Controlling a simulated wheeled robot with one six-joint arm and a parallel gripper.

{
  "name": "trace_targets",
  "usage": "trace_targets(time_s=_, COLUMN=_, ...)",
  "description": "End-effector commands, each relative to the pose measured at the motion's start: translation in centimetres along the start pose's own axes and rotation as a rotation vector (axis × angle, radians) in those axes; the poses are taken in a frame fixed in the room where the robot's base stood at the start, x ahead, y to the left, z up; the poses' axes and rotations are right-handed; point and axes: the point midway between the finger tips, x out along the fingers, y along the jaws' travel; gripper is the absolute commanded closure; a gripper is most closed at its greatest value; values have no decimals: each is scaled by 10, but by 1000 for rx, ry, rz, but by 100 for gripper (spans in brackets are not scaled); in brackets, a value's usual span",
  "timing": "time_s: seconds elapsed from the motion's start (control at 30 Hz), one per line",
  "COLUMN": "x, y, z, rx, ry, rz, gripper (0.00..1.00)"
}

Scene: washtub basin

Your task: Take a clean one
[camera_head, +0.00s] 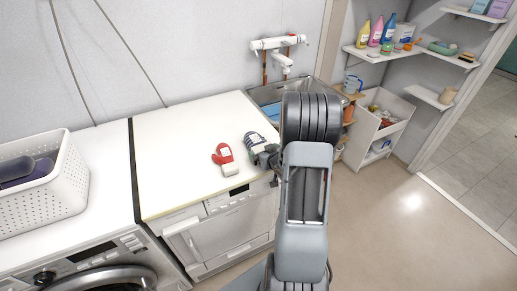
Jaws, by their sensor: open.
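A red mitt-shaped item (223,154) with a pale cuff patch lies on the white counter (180,125). A dark blue and white striped mitt-shaped item (254,138) lies to its right. A small pale block-like item (231,169) lies just below the red one. I cannot tell which of these is clean. My gripper (262,154) is open at the counter's right side, close to the striped item and partly in front of it. I cannot tell whether they touch. My arm hides part of the sink and the counter's right edge.
A white perforated basket (75,190) with dark items stands on the left counter. A washing machine (100,279) is below it. A sink (268,95) with a wall tap (280,43) is behind my arm. Shelves with bottles (377,31) stand at the right. The right floor is clear.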

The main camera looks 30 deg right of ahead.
Motion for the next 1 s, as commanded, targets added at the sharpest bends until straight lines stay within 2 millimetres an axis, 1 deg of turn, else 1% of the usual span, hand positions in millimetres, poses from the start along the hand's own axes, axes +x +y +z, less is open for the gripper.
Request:
trace_targets(time_s=0.1, x=5, y=0, z=0, rx=0, ry=0, rz=0, gripper=0)
trace_targets(time_s=0.3, x=5, y=0, z=0, rx=0, ry=0, rz=1, gripper=0)
trace_targets(time_s=0.37, x=5, y=0, z=0, rx=0, ry=0, rz=1, gripper=5)
trace_targets(time_s=0.67, x=5, y=0, z=0, rx=0, ry=0, rz=0, gripper=34)
trace_targets(time_s=0.7, x=5, y=0, z=-1, rx=0, ry=1, rz=0, gripper=35)
trace_targets(time_s=1.0, x=4, y=0, z=-3, rx=-1, ry=2, rz=0, gripper=35)
